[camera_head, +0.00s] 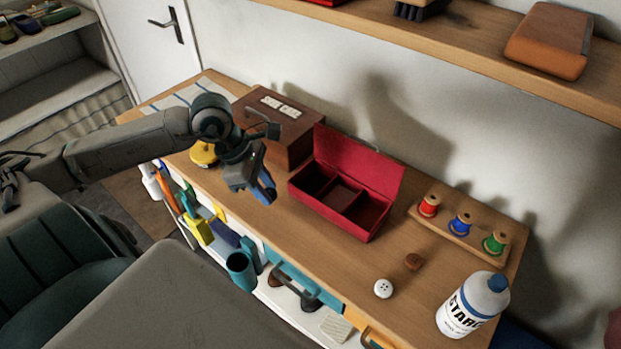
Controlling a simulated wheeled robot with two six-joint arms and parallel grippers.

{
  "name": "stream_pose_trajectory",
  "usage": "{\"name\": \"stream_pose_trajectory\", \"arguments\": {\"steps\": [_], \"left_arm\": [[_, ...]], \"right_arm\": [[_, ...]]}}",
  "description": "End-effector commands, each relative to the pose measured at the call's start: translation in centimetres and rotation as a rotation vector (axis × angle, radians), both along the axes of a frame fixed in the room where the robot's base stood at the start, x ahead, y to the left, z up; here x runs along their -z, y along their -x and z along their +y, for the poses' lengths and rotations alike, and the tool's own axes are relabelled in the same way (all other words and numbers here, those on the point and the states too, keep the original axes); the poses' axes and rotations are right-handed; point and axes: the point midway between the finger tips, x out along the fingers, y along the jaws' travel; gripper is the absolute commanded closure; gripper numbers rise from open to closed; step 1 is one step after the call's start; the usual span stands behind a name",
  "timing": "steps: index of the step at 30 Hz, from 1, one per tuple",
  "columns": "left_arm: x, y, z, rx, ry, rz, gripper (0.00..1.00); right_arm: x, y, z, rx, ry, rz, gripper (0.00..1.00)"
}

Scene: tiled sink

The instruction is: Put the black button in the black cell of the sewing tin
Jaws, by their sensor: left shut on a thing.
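The red sewing tin (355,225) stands on the wooden counter with its lid raised at the back. Its cells look dark inside; the middle one looks brownish, and I cannot tell which is the black cell. My left gripper (265,192) hangs above the counter, just left of the tin and apart from it. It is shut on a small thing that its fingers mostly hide. Blue shows at the fingers. I see no black button lying on the counter.
A white button (383,288) and a brown button (413,261) lie in front of the tin. A spool rack (459,234) and starch bottle (472,304) stand to the right. A brown box (290,127) stands behind my gripper. A shelf (450,48) overhangs the back.

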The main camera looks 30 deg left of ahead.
Motion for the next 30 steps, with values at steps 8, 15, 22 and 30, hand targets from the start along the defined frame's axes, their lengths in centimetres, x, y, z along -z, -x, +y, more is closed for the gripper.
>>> {"name": "stream_pose_trajectory", "arguments": {"steps": [8,15,22,30], "left_arm": [[-0.1,-1.8,-0.9,0.004,0.009,-0.002,0.95],[0.1,-3.8,-1.7,0.006,0.01,0.001,0.95],[0.3,-6.3,-2.6,0.006,0.01,0.003,0.95],[0.6,-9.7,-3.5,0.005,0.008,0.002,0.95]], "right_arm": [[-0.1,-0.3,0.2,0.0,-0.002,-0.004,0.64],[-0.6,-0.2,0.1,0.001,-0.001,-0.004,0.64],[-1.5,0.6,0.0,0.001,0.0,0.007,0.64],[-2.7,0.6,-0.3,0.0,0.003,0.003,0.64]]}}
